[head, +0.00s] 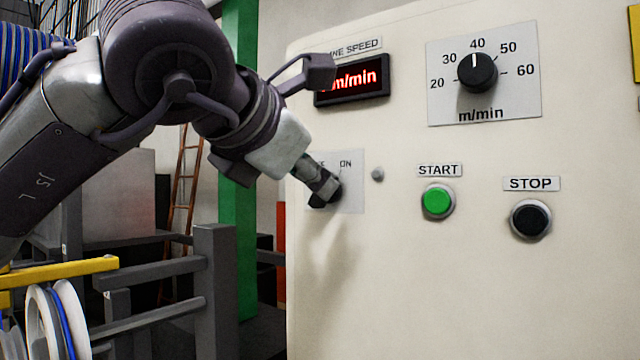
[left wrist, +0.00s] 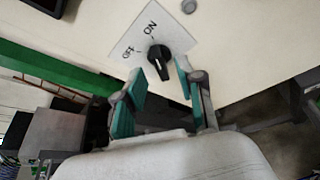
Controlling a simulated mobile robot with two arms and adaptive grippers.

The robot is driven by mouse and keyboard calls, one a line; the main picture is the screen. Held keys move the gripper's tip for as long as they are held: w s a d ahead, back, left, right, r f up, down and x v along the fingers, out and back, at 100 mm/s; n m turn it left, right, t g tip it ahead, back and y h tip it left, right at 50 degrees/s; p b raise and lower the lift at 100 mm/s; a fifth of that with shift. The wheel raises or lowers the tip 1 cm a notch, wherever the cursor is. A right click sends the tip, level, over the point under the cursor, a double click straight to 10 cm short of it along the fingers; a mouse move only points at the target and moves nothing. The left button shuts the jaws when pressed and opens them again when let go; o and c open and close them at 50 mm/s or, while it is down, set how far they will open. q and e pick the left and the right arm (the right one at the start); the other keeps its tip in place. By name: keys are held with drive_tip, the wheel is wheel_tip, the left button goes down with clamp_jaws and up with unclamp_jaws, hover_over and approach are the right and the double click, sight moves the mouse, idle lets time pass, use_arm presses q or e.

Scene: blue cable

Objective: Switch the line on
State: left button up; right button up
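The OFF/ON switch has a black rotary knob (head: 318,201) on a grey plate (head: 352,192) on the cream cabinet. My left gripper (head: 328,187) is at the knob and partly covers it and the OFF label in the head view. In the left wrist view the knob (left wrist: 160,60) shows between the two teal-padded fingers of my left gripper (left wrist: 162,74). The fingers are apart, one on each side, with visible gaps to the knob. I cannot tell surely which label the knob points at. My right gripper is in neither view.
A small grey lamp (head: 377,174) sits right of the switch and looks unlit. The green START button (head: 438,201), black STOP button (head: 530,219) and speed dial (head: 477,73) are further right. A red-lit speed display (head: 352,81) is above, partly covered by my arm.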

use_arm(q)
drive_tip(key=v, duration=0.7)
drive_tip(key=shift+s+a, duration=0.15)
drive_tip(key=shift+s, duration=0.2)
